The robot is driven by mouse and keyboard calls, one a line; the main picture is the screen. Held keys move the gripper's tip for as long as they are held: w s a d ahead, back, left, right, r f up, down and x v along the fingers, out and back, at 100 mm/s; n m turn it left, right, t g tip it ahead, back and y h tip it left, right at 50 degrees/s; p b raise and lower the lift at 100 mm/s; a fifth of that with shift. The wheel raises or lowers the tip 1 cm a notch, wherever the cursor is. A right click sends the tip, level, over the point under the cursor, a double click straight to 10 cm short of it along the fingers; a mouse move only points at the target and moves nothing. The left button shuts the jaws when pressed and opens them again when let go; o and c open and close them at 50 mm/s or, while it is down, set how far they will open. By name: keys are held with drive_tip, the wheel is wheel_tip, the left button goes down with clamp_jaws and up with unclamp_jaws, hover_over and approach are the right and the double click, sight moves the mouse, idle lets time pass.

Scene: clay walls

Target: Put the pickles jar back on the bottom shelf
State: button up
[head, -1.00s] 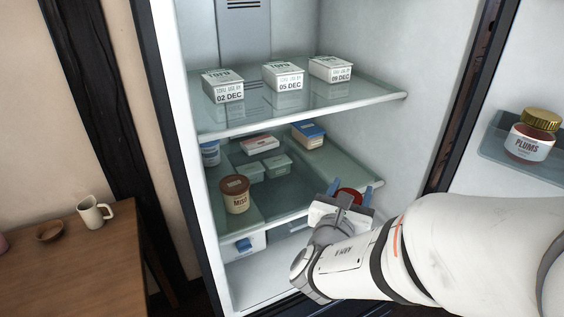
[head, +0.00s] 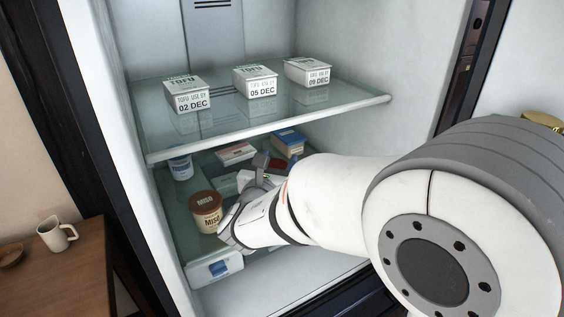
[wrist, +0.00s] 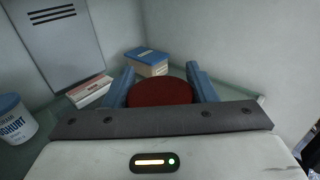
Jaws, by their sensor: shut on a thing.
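The pickles jar shows only as a round dark red lid (wrist: 160,92) between my gripper's blue fingers in the wrist view; its label and body are hidden. My gripper (wrist: 160,76) is shut on it. In the head view my gripper (head: 262,168) reaches into the fridge at the lower glass shelf (head: 180,222), under the upper shelf. It is right of the brown-lidded miso tub (head: 206,212). My arm covers much of the lower shelf's right side. I cannot tell whether the jar's base touches the glass.
A yoghurt tub (wrist: 14,120), a red-and-white packet (wrist: 90,90) and a blue-lidded box (wrist: 147,60) stand around my gripper. The upper shelf (head: 270,122) holds three tofu packs (head: 255,82) overhead.

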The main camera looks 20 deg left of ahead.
drive_tip(key=shift+w+a+f, duration=0.3)
drive_tip(key=shift+a+f, duration=0.05)
drive_tip(key=shift+f, duration=0.2)
drive_tip(key=shift+w+a+f, duration=0.25)
drive_tip(key=shift+a+f, duration=0.15)
drive_tip(key=shift+f, duration=0.2)
drive_tip(key=shift+w+a+f, duration=0.3)
drive_tip(key=shift+a+f, duration=0.05)
drive_tip(key=shift+f, duration=0.2)
drive_tip(key=shift+f+b, duration=0.2)
drive_tip(key=shift+b, duration=0.1)
drive_tip(key=o, duration=1.4)
